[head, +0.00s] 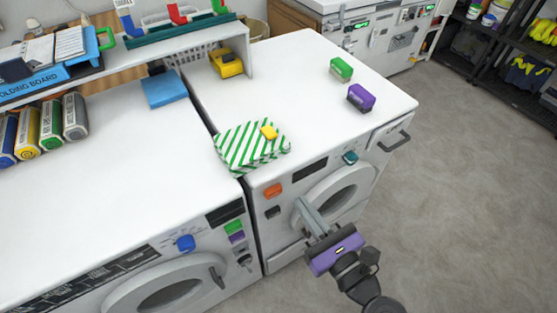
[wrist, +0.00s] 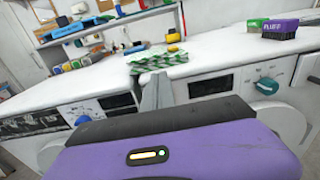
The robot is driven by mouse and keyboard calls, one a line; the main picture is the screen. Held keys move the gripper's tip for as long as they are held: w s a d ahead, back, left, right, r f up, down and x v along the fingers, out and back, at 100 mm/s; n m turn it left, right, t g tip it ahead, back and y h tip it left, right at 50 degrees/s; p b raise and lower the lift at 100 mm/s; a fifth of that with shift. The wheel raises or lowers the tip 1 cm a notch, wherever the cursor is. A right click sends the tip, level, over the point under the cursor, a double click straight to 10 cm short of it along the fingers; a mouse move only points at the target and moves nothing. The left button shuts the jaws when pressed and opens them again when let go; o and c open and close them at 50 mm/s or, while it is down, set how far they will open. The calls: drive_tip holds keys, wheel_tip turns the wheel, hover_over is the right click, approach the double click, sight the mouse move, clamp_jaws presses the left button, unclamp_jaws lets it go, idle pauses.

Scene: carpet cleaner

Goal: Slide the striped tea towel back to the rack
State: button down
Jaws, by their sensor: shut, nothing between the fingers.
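The green-and-white striped tea towel (head: 240,154) lies folded on top of the right-hand machine, at its front left corner, by the gap to the left machine. A small yellow object (head: 269,132) rests on it. The towel also shows in the wrist view (wrist: 160,61), beyond the fingers. A white rack-like grille (head: 190,56) stands at the back under the shelf; I cannot tell if it is the task's rack. My gripper (head: 302,205) is shut and empty, in front of the right machine's door, below the towel and apart from it.
A white shelf (head: 120,65) crosses above. The middle of the right top is clear.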

drive_tip(key=p, duration=0.2)
approach(266, 155)
drive_tip(key=x, duration=0.5)
drive_tip(key=shift+w, duration=0.2)
drive_tip(key=shift+x, duration=0.75)
drive_tip(key=shift+x, duration=1.8)
